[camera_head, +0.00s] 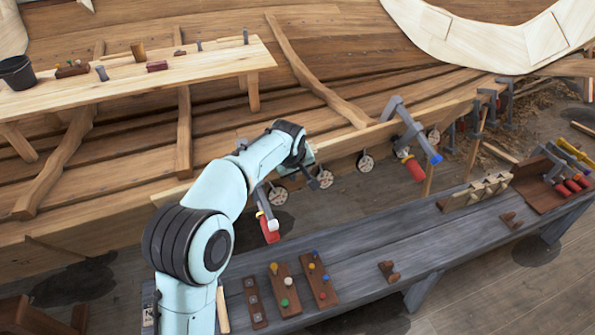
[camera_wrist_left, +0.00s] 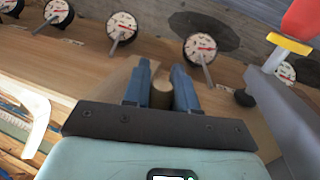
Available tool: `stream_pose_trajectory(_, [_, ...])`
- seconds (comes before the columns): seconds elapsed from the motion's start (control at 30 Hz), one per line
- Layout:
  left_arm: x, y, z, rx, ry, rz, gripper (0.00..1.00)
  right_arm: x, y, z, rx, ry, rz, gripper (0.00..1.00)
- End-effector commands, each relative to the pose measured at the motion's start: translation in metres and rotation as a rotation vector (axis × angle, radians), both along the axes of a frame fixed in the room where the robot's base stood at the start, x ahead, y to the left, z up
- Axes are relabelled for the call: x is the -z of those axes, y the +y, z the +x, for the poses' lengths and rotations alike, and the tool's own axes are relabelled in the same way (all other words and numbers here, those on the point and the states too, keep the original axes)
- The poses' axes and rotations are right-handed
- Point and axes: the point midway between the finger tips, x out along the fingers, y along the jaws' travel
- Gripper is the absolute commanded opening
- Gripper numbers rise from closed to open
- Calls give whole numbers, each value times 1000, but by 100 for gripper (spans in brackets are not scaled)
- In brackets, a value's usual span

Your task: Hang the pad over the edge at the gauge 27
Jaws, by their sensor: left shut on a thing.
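My left gripper (camera_head: 303,160) is at the upper edge of the hull plank (camera_head: 385,131), above the row of dial gauges. In the left wrist view its blue fingers (camera_wrist_left: 160,88) are shut on a small tan, rounded thing (camera_wrist_left: 161,96), apparently the pad; the fingers hide most of it. Round white gauges hang along the plank: one left (camera_head: 277,195), one near the gripper (camera_head: 325,179), one further right (camera_head: 365,162) and one beyond a clamp (camera_head: 433,135). A gauge also shows ahead in the left wrist view (camera_wrist_left: 200,47). Their numbers are too small to read. My right gripper is not seen.
Grey clamps with red handles grip the plank left (camera_head: 270,228) and right (camera_head: 404,135) of the gripper; one stands close in the left wrist view (camera_wrist_left: 280,105). A grey bench (camera_head: 365,255) with peg boards and racks runs in front. A wooden plank table (camera_head: 200,68) stands behind.

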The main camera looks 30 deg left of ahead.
Motion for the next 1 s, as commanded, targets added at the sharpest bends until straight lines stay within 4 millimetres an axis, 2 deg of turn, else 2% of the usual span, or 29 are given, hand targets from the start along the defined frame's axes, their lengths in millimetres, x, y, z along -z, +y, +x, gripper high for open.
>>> stream_pose_trajectory(0.1, [2, 1, 0, 0, 1, 0, 0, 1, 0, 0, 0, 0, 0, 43])
stream_pose_trajectory(0.13, [2, 1, 0, 0, 1, 0, 33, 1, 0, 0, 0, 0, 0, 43])
stream_pose_trajectory(0.2, [2, 1, 0, 0, 1, 0, 56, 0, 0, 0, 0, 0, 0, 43])
stream_pose_trajectory(0.47, [2, 0, 0, 0, 1, 0, 56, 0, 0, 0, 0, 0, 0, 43])
stream_pose_trajectory(0.6, [-5, -1, -2, 1, 0, 0, 56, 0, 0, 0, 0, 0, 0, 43])
stream_pose_trajectory(0.77, [-30, -4, -13, 2, -4, -1, 56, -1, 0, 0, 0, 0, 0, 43])
stream_pose_trajectory(1.0, [-80, -10, -35, 1, -4, -1, 56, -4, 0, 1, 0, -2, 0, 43])
